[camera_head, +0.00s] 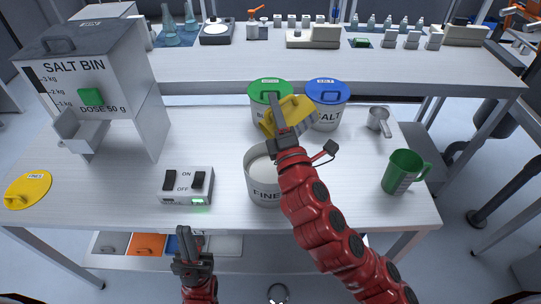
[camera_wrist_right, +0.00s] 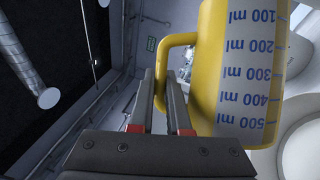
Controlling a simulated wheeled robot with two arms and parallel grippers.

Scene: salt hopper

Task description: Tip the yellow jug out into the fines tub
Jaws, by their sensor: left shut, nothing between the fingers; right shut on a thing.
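The yellow jug (camera_head: 292,109) is held above the back of the bench and looks tilted; its inside is hidden. In the right wrist view the jug (camera_wrist_right: 208,70) shows its blue ml scale. My right gripper (camera_head: 277,118) is shut on the jug's handle (camera_wrist_right: 165,62). The fines tub (camera_head: 264,188) stands open on the bench, just in front of the jug and left of my right forearm, with pale material visible inside. My left gripper (camera_head: 187,245) is shut and empty, low before the bench's front edge.
The salt bin (camera_head: 95,65) stands at left, with a yellow fines lid (camera_head: 28,189) before it. A switch box (camera_head: 186,186) is left of the tub. Green-lidded (camera_head: 262,86) and blue-lidded (camera_head: 328,88) tubs stand behind. A green mug (camera_head: 401,172) and metal scoop (camera_head: 379,119) are at right.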

